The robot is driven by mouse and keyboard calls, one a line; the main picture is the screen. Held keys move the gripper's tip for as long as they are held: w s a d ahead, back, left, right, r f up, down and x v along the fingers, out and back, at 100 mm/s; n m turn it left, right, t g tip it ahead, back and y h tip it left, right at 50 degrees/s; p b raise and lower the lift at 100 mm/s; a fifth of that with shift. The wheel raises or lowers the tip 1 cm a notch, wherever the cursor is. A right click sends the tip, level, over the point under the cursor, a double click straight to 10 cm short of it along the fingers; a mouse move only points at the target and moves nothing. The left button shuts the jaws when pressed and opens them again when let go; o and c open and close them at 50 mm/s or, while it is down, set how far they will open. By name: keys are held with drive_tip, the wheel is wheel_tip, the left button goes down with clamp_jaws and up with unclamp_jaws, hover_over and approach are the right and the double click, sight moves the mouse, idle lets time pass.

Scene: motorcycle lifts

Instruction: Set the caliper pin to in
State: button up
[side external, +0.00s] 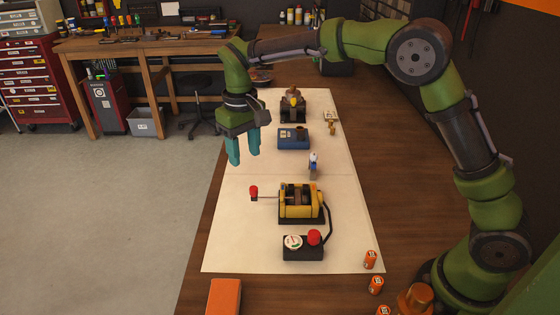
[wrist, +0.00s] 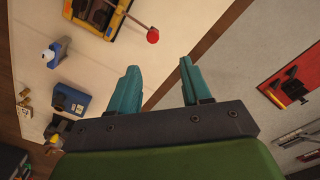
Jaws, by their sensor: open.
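A yellow and black fixture (side external: 298,201) stands on the white mat (side external: 240,230). A thin rod with a red knob (side external: 253,191) sticks out from its left side. This rod may be the caliper pin; no label shows it. In the wrist view the fixture (wrist: 101,22) and the red knob (wrist: 152,36) are at the top, beyond the fingertips. My gripper (side external: 244,158) has teal fingers, is open and empty, and hangs above the mat's left edge, farther back than the knob and apart from it. The fingers also show in the wrist view (wrist: 160,70).
A black box (side external: 303,251) with a red button is cabled to the fixture. Behind stand a small blue and white piece (side external: 313,162), a blue box (side external: 293,138), a dark device (side external: 292,108) and brass parts (side external: 331,122). Orange cans (side external: 370,259) stand front right. The mat's left side is clear.

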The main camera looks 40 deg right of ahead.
wheel_tip(320, 180, up, 6)
drive_tip(key=s+d+m+t+y, duration=0.1)
drive_tip(key=s+d+m+t, duration=0.1)
drive_tip(key=s, duration=1)
drive_tip(key=s+d+r+m+t+y, duration=0.1)
drive_tip(key=s+d+t, duration=0.4)
drive_tip(key=s, duration=0.7)
drive_tip(key=shift+s+d+r+m, duration=0.15)
drive_tip(key=shift+s+d+m, duration=0.1)
drive_tip(key=shift+d+m, duration=0.35)
drive_tip(key=shift+d, duration=0.1)
